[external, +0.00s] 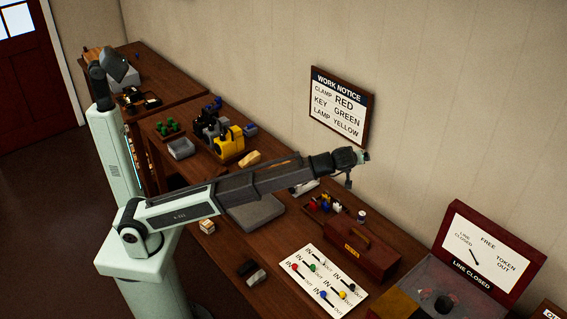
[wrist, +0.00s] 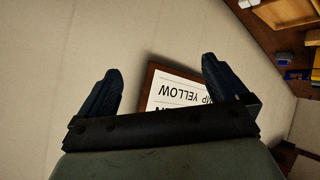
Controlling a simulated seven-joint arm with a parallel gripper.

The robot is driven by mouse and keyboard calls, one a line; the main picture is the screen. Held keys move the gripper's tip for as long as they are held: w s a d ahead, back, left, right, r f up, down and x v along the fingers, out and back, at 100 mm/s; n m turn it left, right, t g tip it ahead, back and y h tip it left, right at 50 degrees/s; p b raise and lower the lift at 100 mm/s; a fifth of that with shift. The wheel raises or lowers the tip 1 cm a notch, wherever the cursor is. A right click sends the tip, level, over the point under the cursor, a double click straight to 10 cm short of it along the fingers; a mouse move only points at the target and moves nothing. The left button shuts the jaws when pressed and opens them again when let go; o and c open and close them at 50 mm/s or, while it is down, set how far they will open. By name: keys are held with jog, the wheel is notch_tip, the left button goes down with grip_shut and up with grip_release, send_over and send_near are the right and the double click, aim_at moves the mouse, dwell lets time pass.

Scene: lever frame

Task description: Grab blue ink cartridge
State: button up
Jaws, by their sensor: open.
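I cannot single out the blue ink cartridge with certainty. A small dark tray (external: 325,203) on the bench holds several small coloured pieces, red, yellow and dark or blue ones, too small to tell apart. A blue block (external: 250,129) sits farther back beside a yellow machine (external: 229,143). In the wrist view a small blue item (wrist: 284,60) shows at the upper right. My gripper (external: 364,156) is raised above the bench near the wall, apart from these things. In the wrist view my gripper (wrist: 160,66) has its fingers spread, with nothing between them but wall and sign.
A work notice (external: 341,108) hangs on the wall near my gripper. Below are a red-brown toolbox (external: 362,252), a white lever board (external: 323,281) and a jar (external: 361,216). A red-lidded case (external: 490,252) stands open at right. A grey pad (external: 256,213) lies under my arm.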

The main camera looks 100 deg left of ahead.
jog(key=s+a+r+n+g+h, duration=0.15)
jog(key=s+a+n+g, duration=0.3)
jog(key=s+a, duration=1)
jog(key=n+h, duration=0.3)
jog(key=h, duration=0.4)
send_over(250, 128)
notch_tip(250, 128, down, 16)
jog(key=r, duration=0.1)
jog(key=f, duration=0.9)
jog(key=a+f, duration=0.1)
jog(key=f, duration=0.3)
jog(key=shift+s+a+f, duration=0.1)
jog(key=shift+s+f, duration=0.1)
jog(key=shift+f, duration=0.05)
jog(key=shift+c, duration=0.4)
jog(key=c, duration=1)
